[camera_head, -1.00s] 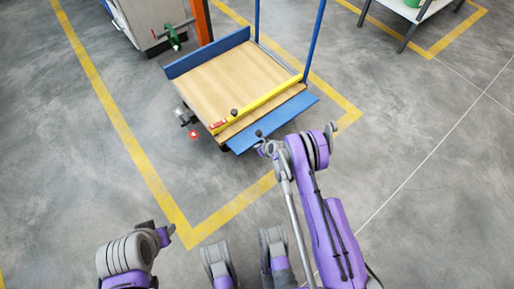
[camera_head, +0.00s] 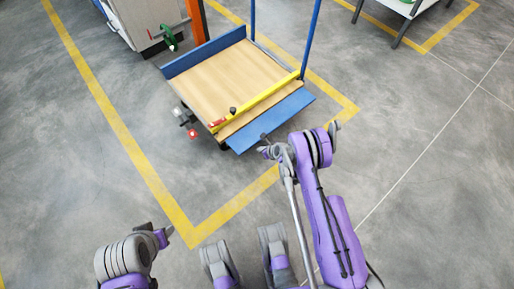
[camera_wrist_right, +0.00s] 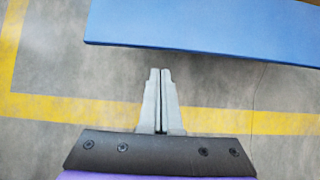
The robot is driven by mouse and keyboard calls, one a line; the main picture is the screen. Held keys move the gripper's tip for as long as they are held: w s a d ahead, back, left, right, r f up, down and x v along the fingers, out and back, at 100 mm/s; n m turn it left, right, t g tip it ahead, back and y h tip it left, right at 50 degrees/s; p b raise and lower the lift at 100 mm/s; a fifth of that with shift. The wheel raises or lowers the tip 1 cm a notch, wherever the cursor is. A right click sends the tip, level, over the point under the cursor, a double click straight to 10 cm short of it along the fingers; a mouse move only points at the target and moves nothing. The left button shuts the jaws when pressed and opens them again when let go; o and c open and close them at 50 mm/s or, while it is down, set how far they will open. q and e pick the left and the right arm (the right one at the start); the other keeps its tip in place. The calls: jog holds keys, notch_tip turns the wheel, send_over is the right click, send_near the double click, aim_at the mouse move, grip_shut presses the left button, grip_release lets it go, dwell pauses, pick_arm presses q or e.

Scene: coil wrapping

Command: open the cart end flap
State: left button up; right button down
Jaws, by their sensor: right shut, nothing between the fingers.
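The cart (camera_head: 216,84) has a wooden deck, with a yellow bar (camera_head: 258,100) across its near end. The blue end flap (camera_head: 272,119) lies folded outward beyond the bar, sloping or flat; I cannot tell exactly. In the right wrist view the flap (camera_wrist_right: 205,28) fills the top, its straight edge beyond my fingertips. My right gripper (camera_head: 264,138) is at the flap's outer edge in the head view. In the right wrist view its fingers (camera_wrist_right: 160,72) are together, empty, and apart from the flap in the picture.
A small red knob (camera_head: 193,133) sticks out at the cart's left near corner. Blue posts (camera_head: 311,40) rise at its right side. A grey cabinet (camera_head: 150,25) and an orange post (camera_head: 197,20) stand behind. The floor right of the cart is clear.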

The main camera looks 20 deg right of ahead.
jog(key=p+v, duration=0.1)
jog(key=v, duration=0.5)
